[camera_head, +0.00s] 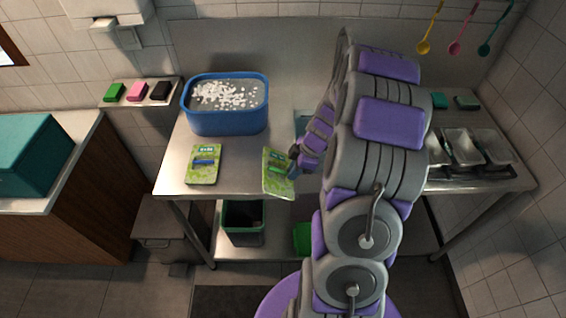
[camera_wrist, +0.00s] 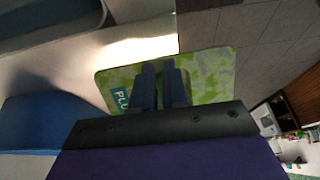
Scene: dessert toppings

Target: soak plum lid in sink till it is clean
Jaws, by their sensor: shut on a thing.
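A green mottled lid (camera_head: 272,187) is held at the front edge of the metal counter. In the wrist view the lid (camera_wrist: 215,75) shows a teal label reading "PLU", the rest hidden by the fingers. My gripper (camera_head: 292,165) is shut on this lid, at its handle as far as I can tell; its two dark fingers (camera_wrist: 162,85) stand close together there. A blue tub (camera_head: 228,123) of water with white foam stands on the counter, up and left of the lid.
A second green lid (camera_head: 204,177) with a blue handle lies on the counter below the tub. Coloured sponges (camera_head: 137,91) sit on a wall shelf at left. Metal trays (camera_head: 462,146) stand at right. A dark bin (camera_head: 243,222) is under the counter.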

